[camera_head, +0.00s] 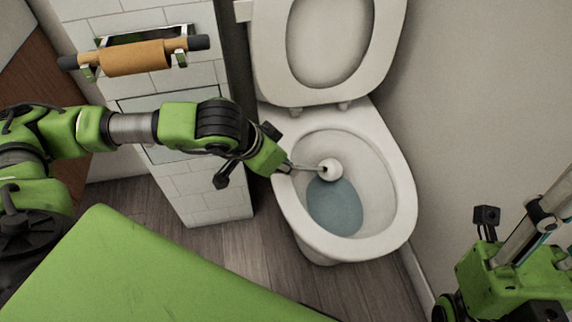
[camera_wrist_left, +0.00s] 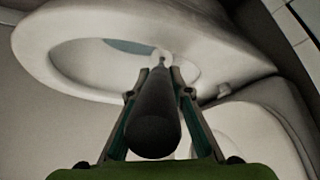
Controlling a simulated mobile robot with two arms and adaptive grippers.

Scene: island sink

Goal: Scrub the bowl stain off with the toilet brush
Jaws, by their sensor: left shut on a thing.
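The toilet bowl (camera_head: 405,215) is white, with its lid and seat raised and blue-grey water (camera_head: 335,207) at the bottom. My left gripper (camera_head: 281,166) is at the bowl's left rim, shut on the toilet brush. The brush's round white head (camera_head: 331,169) is inside the bowl, above the water in the picture; I cannot tell whether it touches the wall. In the left wrist view the dark brush handle (camera_wrist_left: 154,120) lies between both fingers, with the head beyond it. I see no clear stain. My right gripper (camera_head: 535,228) is partly in view at the lower right, away from the bowl.
The raised seat and lid (camera_head: 385,60) stand behind the bowl. A tiled partition (camera_head: 205,185) with a brown roll (camera_head: 135,58) on a holder is to the left. A plain wall (camera_head: 480,110) is close on the right. Wooden floor (camera_head: 255,250) shows in front.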

